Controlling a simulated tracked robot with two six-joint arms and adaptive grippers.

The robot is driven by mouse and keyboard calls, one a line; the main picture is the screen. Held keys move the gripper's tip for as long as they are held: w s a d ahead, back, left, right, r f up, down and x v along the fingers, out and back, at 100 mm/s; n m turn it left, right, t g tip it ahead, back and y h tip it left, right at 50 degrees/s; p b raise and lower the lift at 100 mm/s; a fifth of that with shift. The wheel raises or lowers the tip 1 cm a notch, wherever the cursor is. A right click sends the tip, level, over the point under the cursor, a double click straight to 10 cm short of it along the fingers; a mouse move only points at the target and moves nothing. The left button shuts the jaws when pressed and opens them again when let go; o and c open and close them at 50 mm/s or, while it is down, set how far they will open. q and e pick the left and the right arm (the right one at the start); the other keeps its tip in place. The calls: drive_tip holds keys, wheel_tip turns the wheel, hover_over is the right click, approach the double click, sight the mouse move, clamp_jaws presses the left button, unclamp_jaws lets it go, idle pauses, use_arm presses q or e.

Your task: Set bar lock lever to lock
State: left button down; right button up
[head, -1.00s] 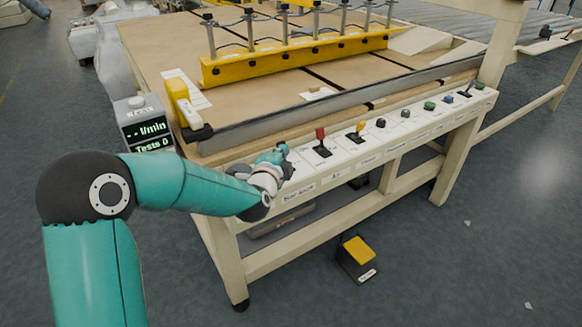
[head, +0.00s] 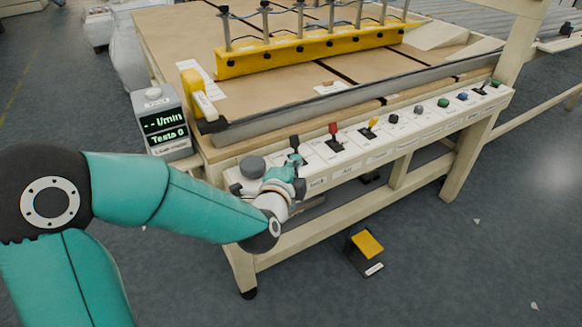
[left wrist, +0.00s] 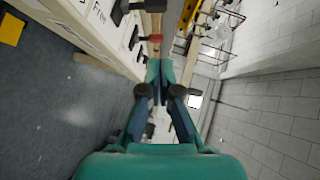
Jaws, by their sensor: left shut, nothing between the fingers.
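The bar lock lever (head: 294,146) is the black-handled lever near the left end of the white control panel (head: 350,150). Its handle stands roughly upright from a dark slotted base. My left gripper (head: 299,187) is shut and empty, in front of and below this lever, apart from it as far as I can see. The gripper and wrist cover part of the panel's front label. In the left wrist view the shut fingers (left wrist: 160,70) point along the panel, and a black lever handle (left wrist: 150,5) shows at the top edge. My right gripper is not in view.
A red lever (head: 333,130) and a yellow lever (head: 373,122) stand to the right. A grey round knob (head: 252,166) sits left. A display box (head: 164,125) stands behind the arm. A yellow pedal (head: 367,244) is on the floor.

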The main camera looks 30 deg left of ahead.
use_arm(q)
drive_tip(key=shift+v, duration=1.2)
drive_tip(key=s+d+f+g+h, duration=0.1)
drive_tip(key=s+d+f+g, duration=0.15)
drive_tip(key=f, duration=1.05)
drive_tip(key=s+d+f+g+h, duration=0.15)
drive_tip(key=f+g, duration=0.25)
drive_tip(key=f, duration=0.9)
drive_tip(key=s+d+f+n+g+h, duration=0.2)
drive_tip(key=s+d+f+n+g, duration=0.25)
drive_tip(key=s+f+n, duration=0.35)
drive_tip(key=s+d+f+n+g+h, duration=0.4)
drive_tip(key=s+n, duration=0.3)
drive_tip(key=s, duration=0.4)
wheel_tip(320, 180, up, 12)
drive_tip(key=y+p, duration=0.1)
drive_tip(key=p, duration=1.2)
drive_tip(key=shift+d+r, duration=0.15)
drive_tip(key=shift+d, duration=0.3)
